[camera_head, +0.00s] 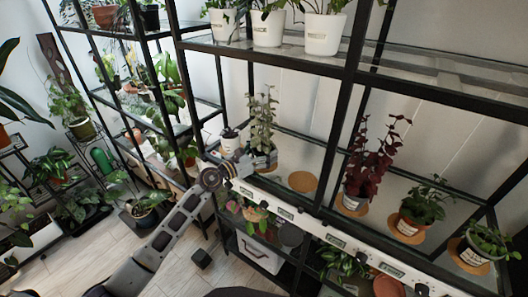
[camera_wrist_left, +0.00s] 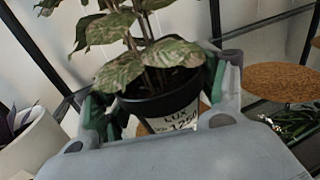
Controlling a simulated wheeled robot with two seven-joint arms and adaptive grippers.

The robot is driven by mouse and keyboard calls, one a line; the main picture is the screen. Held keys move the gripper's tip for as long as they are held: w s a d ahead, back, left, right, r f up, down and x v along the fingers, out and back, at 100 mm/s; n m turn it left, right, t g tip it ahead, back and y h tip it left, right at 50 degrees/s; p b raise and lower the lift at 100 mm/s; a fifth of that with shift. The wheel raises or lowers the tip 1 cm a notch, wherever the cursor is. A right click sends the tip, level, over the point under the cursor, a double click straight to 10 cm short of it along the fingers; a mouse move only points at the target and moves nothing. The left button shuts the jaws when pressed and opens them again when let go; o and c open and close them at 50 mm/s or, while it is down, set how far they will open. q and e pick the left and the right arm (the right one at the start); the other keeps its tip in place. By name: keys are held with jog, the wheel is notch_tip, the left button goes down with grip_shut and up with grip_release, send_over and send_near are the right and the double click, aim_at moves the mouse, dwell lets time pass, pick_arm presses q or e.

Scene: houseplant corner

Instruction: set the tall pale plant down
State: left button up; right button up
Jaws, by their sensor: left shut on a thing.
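The tall pale plant (camera_head: 262,118) stands upright in a black pot at the left end of the middle shelf. In the left wrist view its leaves (camera_wrist_left: 125,70) are mottled green and pinkish, and the black pot (camera_wrist_left: 160,106) has a white label. My left gripper (camera_head: 258,160) is shut around this pot, with a green-padded finger on each side, also seen in the left wrist view (camera_wrist_left: 155,95). Brown cork shows just behind the pot; I cannot tell whether the base touches it. My right gripper is not in view.
A bare cork mat (camera_head: 302,181) lies right of the held plant. Beyond it stand a dark red plant (camera_head: 372,165) and green potted plants (camera_head: 425,205) on mats. A white cup (camera_head: 230,141) is close on the left. Black shelf posts frame the space.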

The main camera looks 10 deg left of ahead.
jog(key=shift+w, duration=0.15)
pick_arm(q)
jog(key=o, duration=1.1)
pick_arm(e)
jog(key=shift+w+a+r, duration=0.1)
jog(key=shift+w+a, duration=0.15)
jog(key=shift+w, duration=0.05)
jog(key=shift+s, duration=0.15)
